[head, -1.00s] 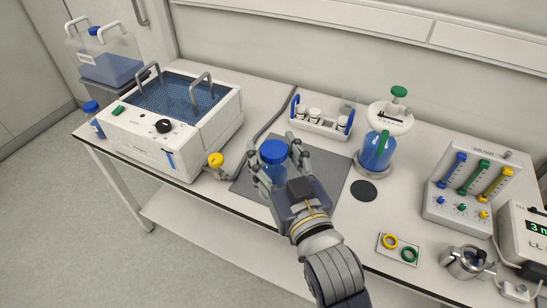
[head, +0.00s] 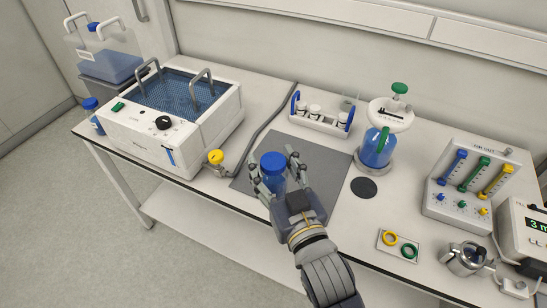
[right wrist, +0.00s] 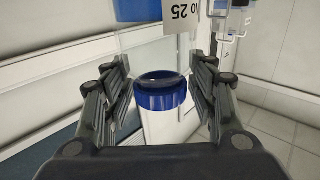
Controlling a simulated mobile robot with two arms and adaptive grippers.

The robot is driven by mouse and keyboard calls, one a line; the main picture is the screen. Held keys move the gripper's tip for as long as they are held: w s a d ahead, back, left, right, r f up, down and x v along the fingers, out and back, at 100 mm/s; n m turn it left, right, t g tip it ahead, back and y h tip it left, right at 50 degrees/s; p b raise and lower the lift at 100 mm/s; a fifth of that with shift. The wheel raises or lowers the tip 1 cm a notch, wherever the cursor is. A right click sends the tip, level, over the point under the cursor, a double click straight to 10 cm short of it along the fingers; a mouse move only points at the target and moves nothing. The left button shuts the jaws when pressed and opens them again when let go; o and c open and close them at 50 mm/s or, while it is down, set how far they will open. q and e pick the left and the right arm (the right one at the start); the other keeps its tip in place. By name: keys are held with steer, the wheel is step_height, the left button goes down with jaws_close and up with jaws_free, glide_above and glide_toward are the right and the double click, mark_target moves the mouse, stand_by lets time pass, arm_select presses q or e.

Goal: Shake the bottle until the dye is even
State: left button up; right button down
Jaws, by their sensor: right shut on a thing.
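The bottle with a blue cap (head: 273,164) is in my right gripper (head: 275,170), above the dark grey mat (head: 322,160). In the right wrist view, a blue ringed part of the bottle (right wrist: 161,95) shows between the two fingers. The fingers and hand hide much of the body, so I cannot tell how even the dye is. My left gripper is not in view.
Left of the mat stands a white bath unit (head: 165,128) with a yellow knob (head: 215,157). Behind are a rack of small jars (head: 322,115) and a blue-filled vessel (head: 377,150). A flowmeter box (head: 473,190) and a tray with coloured rings (head: 399,246) stand right.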

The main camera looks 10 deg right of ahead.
steer(key=shift+w+a, duration=0.1)
step_height(320, 180, up, 6)
steer(key=shift+f, duration=3.1)
steer(key=shift+r, duration=0.15)
